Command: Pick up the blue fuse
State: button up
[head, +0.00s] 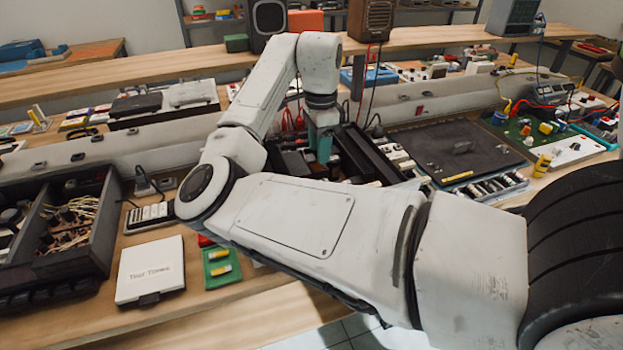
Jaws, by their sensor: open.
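My gripper (321,148) points down over a black open box (368,148) at the middle of the workbench. A teal part shows at its lower end. It is open, but its fingertips are small and partly lost among the dark things there. I cannot make out a blue fuse; the area beneath the gripper is partly hidden by my own arm. I cannot tell whether anything lies between the fingers.
A white "Test Tones" box (150,270) and a green block with yellow parts (221,264) lie at the front left. A black divided box (62,235) stands further left. A dark panel (452,150) lies right of the gripper. A raised shelf (130,75) runs behind.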

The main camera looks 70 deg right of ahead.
notch_tip(320, 180, down, 10)
jog(key=shift+w+r+p, duration=0.1)
jog(key=shift+r+p, duration=0.1)
jog(key=shift+p, duration=0.6)
jog(key=shift+c, duration=0.2)
grip_shut()
